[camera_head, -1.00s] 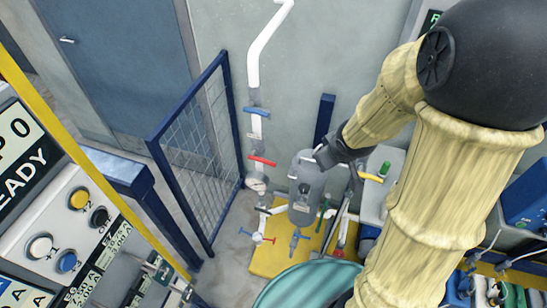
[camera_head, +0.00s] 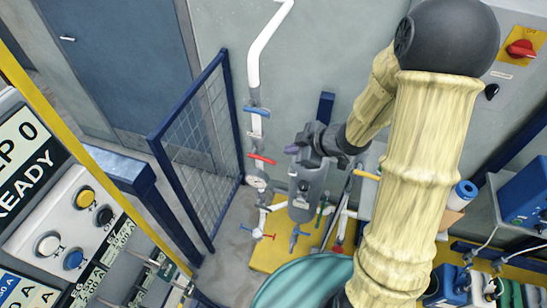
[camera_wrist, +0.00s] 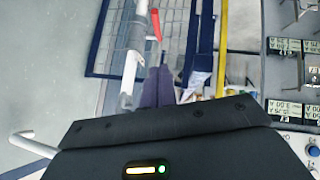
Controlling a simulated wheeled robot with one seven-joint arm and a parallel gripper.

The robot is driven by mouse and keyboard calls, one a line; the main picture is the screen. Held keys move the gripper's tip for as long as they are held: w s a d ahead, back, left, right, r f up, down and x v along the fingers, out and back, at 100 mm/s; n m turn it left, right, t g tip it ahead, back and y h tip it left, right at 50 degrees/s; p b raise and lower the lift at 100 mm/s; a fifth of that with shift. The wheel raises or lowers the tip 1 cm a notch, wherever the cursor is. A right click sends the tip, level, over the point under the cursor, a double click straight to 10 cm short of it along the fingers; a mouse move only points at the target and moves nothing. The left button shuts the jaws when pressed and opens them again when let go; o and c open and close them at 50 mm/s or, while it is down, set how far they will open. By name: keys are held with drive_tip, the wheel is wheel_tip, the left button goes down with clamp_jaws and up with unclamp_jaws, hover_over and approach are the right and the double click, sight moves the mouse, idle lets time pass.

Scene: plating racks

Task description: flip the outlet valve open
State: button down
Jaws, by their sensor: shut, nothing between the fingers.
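My gripper (camera_head: 292,150) is shut and empty, above the top of a grey tank (camera_head: 304,197) and right of a white vertical pipe. In the wrist view its purple fingers (camera_wrist: 157,88) are together, below a red lever in the picture. On the pipe are a blue-handled valve (camera_head: 256,110) and a red-handled valve (camera_head: 262,159), whose red lever (camera_wrist: 156,24) shows in the wrist view. The fingertips look apart from this lever in the head view. No readable label tells which valve is the outlet. My gripper hides part of the tank's top.
A blue mesh fence (camera_head: 205,150) stands left of the pipe. Below are a gauge (camera_head: 258,184), a lower valve with a red and blue handle (camera_head: 258,234), a blue valve (camera_head: 295,236) under the tank, and a yellow handle (camera_head: 367,174) at right. A teal drum (camera_head: 305,285) stands in front.

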hover_over(266, 159)
drive_tip(key=s+d, duration=0.2)
drive_tip(key=s, duration=0.1)
wheel_tip(266, 159, down, 7)
drive_tip(key=shift+w+d+f+p, duration=0.1)
drive_tip(key=shift+w+f+p, duration=0.15)
drive_tip(key=shift+f, duration=0.35)
drive_tip(key=shift+w+f+p, duration=0.1)
drive_tip(key=shift+f+p, duration=0.3)
drive_tip(key=shift+f, duration=0.2)
drive_tip(key=shift+w+d+f+p, duration=0.1)
drive_tip(key=shift+w+f+p, duration=0.15)
drive_tip(key=shift+f, duration=0.35)
drive_tip(key=shift+a, duration=0.1)
